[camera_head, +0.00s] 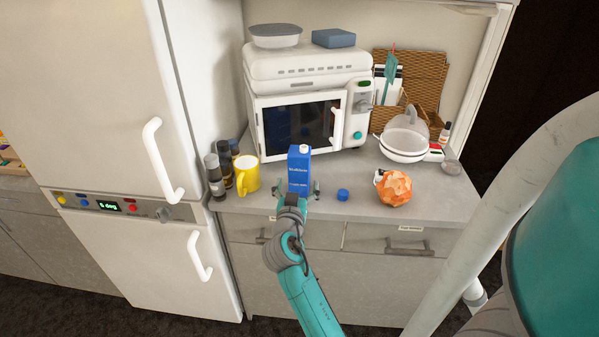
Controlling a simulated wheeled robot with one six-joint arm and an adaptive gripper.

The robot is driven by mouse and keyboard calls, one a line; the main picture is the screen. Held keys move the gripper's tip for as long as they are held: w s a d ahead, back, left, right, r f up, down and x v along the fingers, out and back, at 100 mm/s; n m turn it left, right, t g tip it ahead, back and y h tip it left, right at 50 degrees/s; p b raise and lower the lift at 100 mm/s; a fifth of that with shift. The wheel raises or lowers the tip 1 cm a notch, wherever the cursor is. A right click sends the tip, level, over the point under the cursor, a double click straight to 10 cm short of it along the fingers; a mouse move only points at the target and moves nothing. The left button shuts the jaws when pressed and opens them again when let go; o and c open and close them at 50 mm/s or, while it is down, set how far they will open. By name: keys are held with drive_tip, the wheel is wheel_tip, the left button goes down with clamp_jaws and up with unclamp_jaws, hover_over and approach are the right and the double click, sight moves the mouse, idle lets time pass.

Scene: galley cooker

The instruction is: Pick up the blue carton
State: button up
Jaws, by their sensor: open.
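The blue carton (299,168) stands upright on the grey counter, in front of the microwave. It has a white cap on top and white lettering on its front. My gripper (299,189) is at the carton's lower part, with one dark finger on its left side and one on its right. The fingers are open, and a gap seems to show beside the carton on the right. The carton's bottom front is partly hidden by my gripper and wrist. I cannot tell whether a finger touches it.
A yellow mug (247,175) and dark bottles (215,176) stand left of the carton. A blue cap (343,194) and a crumpled orange object (394,188) lie to the right. The white microwave (352,120) is close behind. The fridge (100,130) bounds the left. Bare counter (440,205) shows at the right front.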

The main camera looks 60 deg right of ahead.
sight(300, 172)
drive_tip(key=shift+x, duration=3)
drive_tip(key=shift+w+f, duration=0.1)
drive_tip(key=c, duration=1.6)
wheel_tip(300, 172, up, 28)
